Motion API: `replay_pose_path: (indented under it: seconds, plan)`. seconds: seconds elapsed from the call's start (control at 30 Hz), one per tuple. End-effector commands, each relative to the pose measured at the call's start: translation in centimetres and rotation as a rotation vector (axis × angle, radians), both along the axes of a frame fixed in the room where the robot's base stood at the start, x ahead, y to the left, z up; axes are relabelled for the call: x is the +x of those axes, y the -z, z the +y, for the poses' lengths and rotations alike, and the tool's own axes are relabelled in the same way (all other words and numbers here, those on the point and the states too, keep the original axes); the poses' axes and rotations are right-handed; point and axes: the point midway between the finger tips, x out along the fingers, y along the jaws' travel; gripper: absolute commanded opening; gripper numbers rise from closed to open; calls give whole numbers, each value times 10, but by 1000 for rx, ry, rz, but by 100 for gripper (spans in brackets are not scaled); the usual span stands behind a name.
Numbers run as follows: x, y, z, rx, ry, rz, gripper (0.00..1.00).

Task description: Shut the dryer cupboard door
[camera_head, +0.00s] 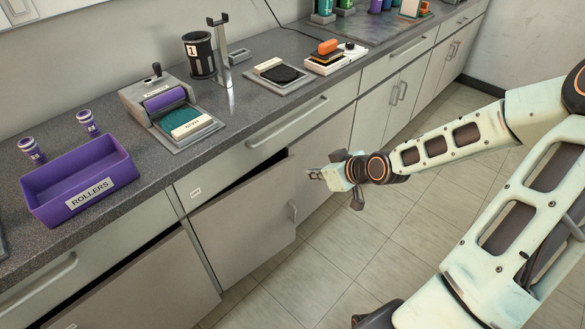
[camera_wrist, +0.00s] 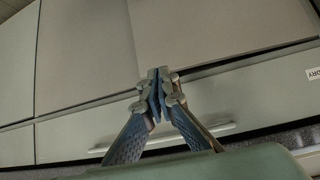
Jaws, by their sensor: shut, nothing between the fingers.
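The cupboard door (camera_head: 245,222) below the drawer with the small label (camera_head: 195,192) stands a little ajar, with a dark gap along its top edge. In the wrist view, a label reading DRY (camera_wrist: 313,73) sits at the right, beside grey cupboard panels (camera_wrist: 215,30). My gripper (camera_head: 312,174) is shut and empty, to the right of the ajar door's handle side, in front of the cupboard fronts. Its closed fingertips (camera_wrist: 158,75) show in the wrist view. I cannot tell whether they touch a panel.
Another lower door (camera_head: 140,290) at the left also shows a dark gap above it. The counter holds a purple rollers bin (camera_head: 75,190), a roller machine (camera_head: 165,105) and a black cup (camera_head: 199,55). The tiled floor (camera_head: 350,245) in front is clear around my arm.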

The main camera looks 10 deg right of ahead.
Motion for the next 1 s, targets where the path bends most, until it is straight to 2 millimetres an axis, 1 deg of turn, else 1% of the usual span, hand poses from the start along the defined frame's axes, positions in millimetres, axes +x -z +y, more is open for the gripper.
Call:
replay_pose_path:
  seconds: [0.03, 0.5, 0.6, 0.7, 0.8, 1.0]
  plan:
    - [5, 10, 4, -1, -3, 0, 0]
    - [56, 62, 33, 0, -3, 0, 0]
    - [71, 58, 40, -2, -3, -2, 0]
    - [80, 58, 45, -2, -2, -1, 0]
    - [86, 57, 48, -2, -1, 0, 0]
    - [88, 56, 50, -2, -1, 1, 0]
